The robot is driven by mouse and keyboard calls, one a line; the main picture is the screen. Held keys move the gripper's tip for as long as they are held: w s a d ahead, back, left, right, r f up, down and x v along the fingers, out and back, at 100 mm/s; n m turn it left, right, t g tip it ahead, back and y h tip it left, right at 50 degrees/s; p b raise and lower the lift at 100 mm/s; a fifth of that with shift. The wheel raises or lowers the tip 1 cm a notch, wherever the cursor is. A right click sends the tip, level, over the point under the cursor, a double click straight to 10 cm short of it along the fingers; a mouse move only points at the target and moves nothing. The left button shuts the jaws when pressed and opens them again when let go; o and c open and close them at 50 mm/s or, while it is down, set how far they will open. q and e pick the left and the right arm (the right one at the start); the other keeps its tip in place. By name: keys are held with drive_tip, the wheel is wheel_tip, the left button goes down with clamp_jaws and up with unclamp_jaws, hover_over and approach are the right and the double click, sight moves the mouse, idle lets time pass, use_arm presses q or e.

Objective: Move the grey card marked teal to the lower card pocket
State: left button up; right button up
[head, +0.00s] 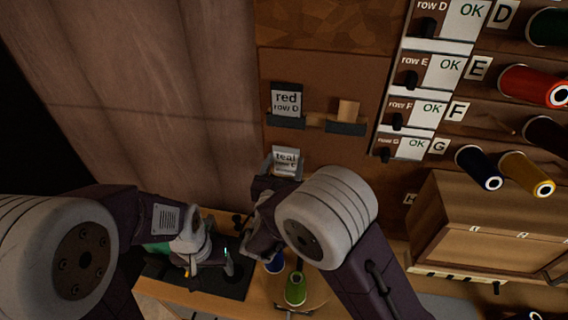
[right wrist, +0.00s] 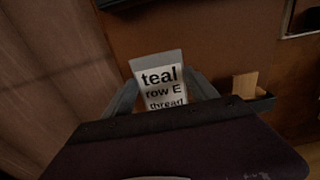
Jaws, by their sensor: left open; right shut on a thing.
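In the right wrist view the card (right wrist: 160,84) reads "teal row E thread". My right gripper (right wrist: 162,97) is shut on it, with one finger at each side. The card's lower edge is hidden, and I cannot tell whether it touches a pocket. My left gripper (head: 208,265) is open, low on the left over the bench.
A tan block (head: 347,109) stands at the right-hand pocket. Row switches with OK labels (head: 432,108) and thread spools (head: 527,85) are on the right. A green spool (head: 295,289) and a blue spool (head: 274,263) stand below my right arm. A wooden box (head: 490,247) is lower right.

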sight(286, 165)
drive_tip(key=shift+f, duration=0.15)
drive_tip(key=shift+f+b, duration=1.4)
drive_tip(key=shift+b, duration=0.1)
drive_tip(key=o, duration=1.4)
drive_tip(key=shift+r, duration=0.1)
drive_tip(key=shift+s+a, duration=0.1)
drive_tip(key=shift+s, duration=0.2)
drive_tip(key=s+a+b, duration=0.1)
drive_tip(key=s+b, duration=0.1)
drive_tip(key=s, duration=0.6)
drive_tip(key=shift+s+a+r, duration=0.15)
drive_tip(key=shift+a, duration=0.15)
